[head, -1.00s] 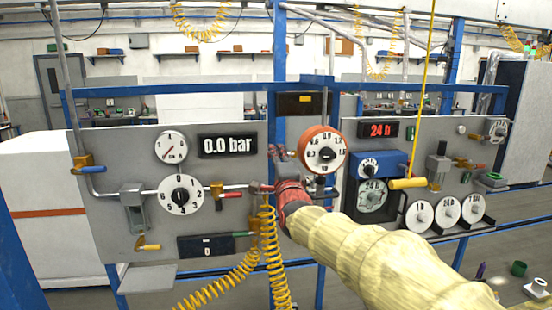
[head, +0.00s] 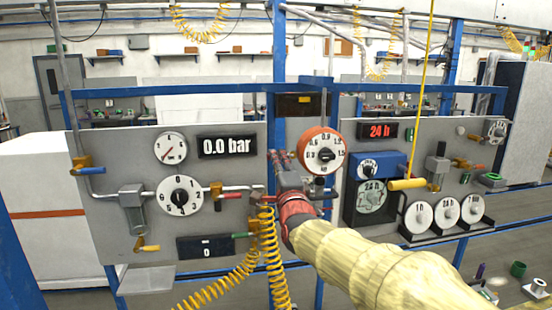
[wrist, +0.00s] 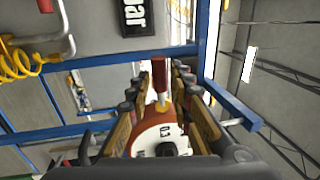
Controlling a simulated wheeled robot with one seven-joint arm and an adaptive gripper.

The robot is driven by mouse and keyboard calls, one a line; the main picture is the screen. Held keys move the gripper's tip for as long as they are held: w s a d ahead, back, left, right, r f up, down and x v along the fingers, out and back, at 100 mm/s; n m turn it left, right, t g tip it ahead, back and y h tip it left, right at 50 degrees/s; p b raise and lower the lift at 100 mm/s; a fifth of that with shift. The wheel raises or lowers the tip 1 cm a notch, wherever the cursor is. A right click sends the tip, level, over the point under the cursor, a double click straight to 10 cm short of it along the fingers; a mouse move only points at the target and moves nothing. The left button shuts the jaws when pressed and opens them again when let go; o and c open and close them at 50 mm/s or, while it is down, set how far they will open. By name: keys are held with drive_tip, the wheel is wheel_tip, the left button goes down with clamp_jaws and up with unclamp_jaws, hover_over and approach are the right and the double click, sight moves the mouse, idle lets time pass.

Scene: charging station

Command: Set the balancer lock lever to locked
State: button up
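In the wrist view, the balancer (wrist: 147,134) shows between and below the open fingers of my gripper (wrist: 157,80). A red bar with a yellowish end (wrist: 159,78), possibly the lock lever, stands in the gap between the fingers. I see no clear contact with either finger. The lever cannot be made out for certain in the head view.
A left panel (head: 103,215) carries gauges, valves and a 0.0 bar display (head: 227,146). Yellow coiled hoses (head: 268,250) hang just left of my arm. A right panel (head: 407,158) holds a blue timer box (head: 376,165). A blue rail (head: 200,88) runs behind the gripper.

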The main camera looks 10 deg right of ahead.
drive_tip(key=s+f, duration=0.1)
drive_tip(key=s, duration=0.7)
drive_tip(key=shift+s+f, duration=0.2)
drive_tip(key=shift+f, duration=0.15)
drive_tip(key=s+a+f+n+g+y, duration=0.1)
drive_tip(key=s+f+n+g, duration=0.4)
drive_tip(key=f, duration=0.5)
drive_tip(key=s+a+f+n+g+y, duration=0.1)
drive_tip(key=s+f+n+g, duration=0.2)
drive_tip(key=f+n, duration=0.5)
drive_tip(key=s+d+f+n+g, duration=0.1)
drive_tip(key=s+d+f+g, duration=0.1)
drive_tip(key=s, duration=0.7)
drive_tip(key=s+d+f+n+g+h, duration=0.1)
drive_tip(key=s+d+f+n+g, duration=0.1)
drive_tip(key=s, duration=0.7)
drive_tip(key=s+d+f+n+g+h, duration=0.1)
drive_tip(key=s+d+f+n+g, duration=0.1)
drive_tip(key=s, duration=0.6)
drive_tip(key=shift+s+d+f+g, duration=0.2)
drive_tip(key=shift+s+f+g, duration=0.15)
drive_tip(key=shift+f, duration=0.5)
